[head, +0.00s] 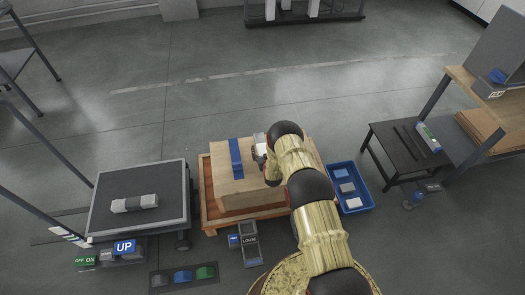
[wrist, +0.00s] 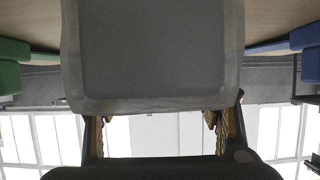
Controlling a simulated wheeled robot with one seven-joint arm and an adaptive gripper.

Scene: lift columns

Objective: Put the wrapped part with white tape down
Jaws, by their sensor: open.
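My gripper (head: 259,156) is at the upper right part of a wooden block (head: 228,190) in the head view, next to a small pale piece (head: 260,139). In the wrist view my gripper (wrist: 158,118) is open, with one finger on each side of a large grey, rounded-edged piece (wrist: 155,50). I cannot tell whether the fingers touch it, or whether white tape is on it. A grey wrapped roll with pale bands (head: 134,203) lies on the dark-topped lift cart (head: 115,180) at the left, apart from my gripper.
A blue strip (head: 236,158) crosses the block, which sits on an orange-brown tray (head: 208,205). A blue bin (head: 352,208) with small pieces stands right of it. A black table (head: 397,148) is farther right. An UP sign (head: 124,247) stands below the cart.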

